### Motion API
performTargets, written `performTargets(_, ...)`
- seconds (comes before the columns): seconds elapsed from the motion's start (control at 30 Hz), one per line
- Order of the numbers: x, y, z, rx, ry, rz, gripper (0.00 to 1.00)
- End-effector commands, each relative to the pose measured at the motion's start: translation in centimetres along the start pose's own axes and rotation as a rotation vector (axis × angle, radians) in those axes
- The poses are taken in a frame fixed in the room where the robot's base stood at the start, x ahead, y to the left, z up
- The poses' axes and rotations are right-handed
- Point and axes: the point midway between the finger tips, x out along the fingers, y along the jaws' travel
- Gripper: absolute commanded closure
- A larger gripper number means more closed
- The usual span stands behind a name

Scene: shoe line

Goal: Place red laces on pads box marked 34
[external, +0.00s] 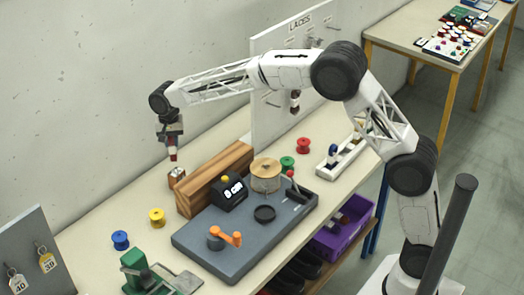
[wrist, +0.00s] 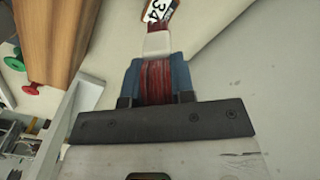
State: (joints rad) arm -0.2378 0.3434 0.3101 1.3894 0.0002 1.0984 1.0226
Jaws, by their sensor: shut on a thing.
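My gripper (external: 172,140) hangs at the left end of my arm, above the back part of the table. In the wrist view its blue fingers (wrist: 157,82) are shut on a bundle of red laces (wrist: 153,76) with a white band. I cannot tell whether the laces touch the box.
A grey board (external: 245,235) carries a black display unit, a spool and levers. Yellow (external: 157,217) and blue (external: 120,240) spools stand to the left. A white LACES panel (external: 290,75) rises behind.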

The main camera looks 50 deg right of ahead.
Motion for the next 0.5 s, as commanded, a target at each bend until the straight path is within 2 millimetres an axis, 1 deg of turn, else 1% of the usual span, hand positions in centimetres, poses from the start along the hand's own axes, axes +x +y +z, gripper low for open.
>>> performTargets(0.3, 0.1, 0.0, 0.0, 0.0, 0.0, 0.0, 0.99)
performTargets(0.37, 0.4, 0.0, 0.0, 0.0, 0.0, 0.0, 0.99)
performTargets(0.5, 1.7, 0.0, 0.0, 0.0, -0.001, 0.002, 0.99)
